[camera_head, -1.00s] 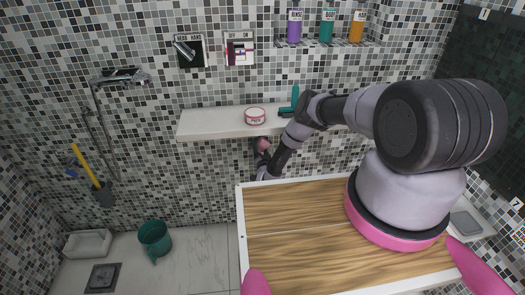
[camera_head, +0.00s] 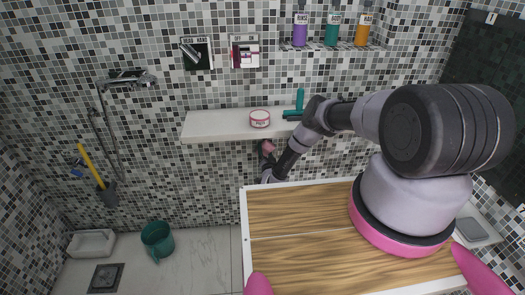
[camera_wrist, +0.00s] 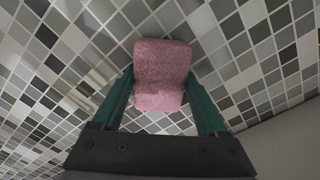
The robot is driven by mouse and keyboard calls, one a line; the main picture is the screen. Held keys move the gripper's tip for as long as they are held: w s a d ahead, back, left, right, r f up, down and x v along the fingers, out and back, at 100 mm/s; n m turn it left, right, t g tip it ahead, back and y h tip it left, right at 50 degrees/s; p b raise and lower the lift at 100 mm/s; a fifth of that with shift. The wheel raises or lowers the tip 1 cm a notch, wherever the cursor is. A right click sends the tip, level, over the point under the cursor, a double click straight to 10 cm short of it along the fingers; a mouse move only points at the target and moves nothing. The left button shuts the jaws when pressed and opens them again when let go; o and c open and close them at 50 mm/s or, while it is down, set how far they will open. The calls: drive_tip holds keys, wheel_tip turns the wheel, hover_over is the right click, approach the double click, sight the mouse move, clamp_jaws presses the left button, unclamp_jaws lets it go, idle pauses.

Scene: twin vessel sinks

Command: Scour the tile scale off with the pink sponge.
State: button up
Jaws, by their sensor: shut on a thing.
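The pink sponge (camera_wrist: 162,72) is between the teal fingers of my gripper (camera_wrist: 162,92) in the wrist view. The gripper is shut on it. The sponge is in front of the mosaic tile wall (camera_wrist: 235,40); I cannot tell whether it touches the tiles. Pale beige streaks (camera_wrist: 88,88), possibly the tile scale, show on the tiles to the left of the sponge. In the head view the sponge (camera_head: 267,147) is a small pink spot just below the white shelf (camera_head: 215,124), at the end of my arm. The gripper's fingers are too small to make out there.
A round pink-and-white tin (camera_head: 260,118) and a teal tool (camera_head: 297,104) sit on the shelf above my gripper. A wood-topped white-edged surface (camera_head: 290,210) lies in front. A green bucket (camera_head: 157,238) and a white tray (camera_head: 91,243) are on the floor, left.

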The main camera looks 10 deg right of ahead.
sight(275, 154)
drive_tip(key=shift+w+d+f, duration=0.1)
drive_tip(key=shift+d+f, duration=1.1)
drive_tip(key=shift+d, duration=0.15)
drive_tip(key=shift+d+f, duration=0.85)
drive_tip(key=shift+f, duration=0.1)
drive_tip(key=shift+d+f, duration=0.3)
drive_tip(key=shift+d, duration=0.2)
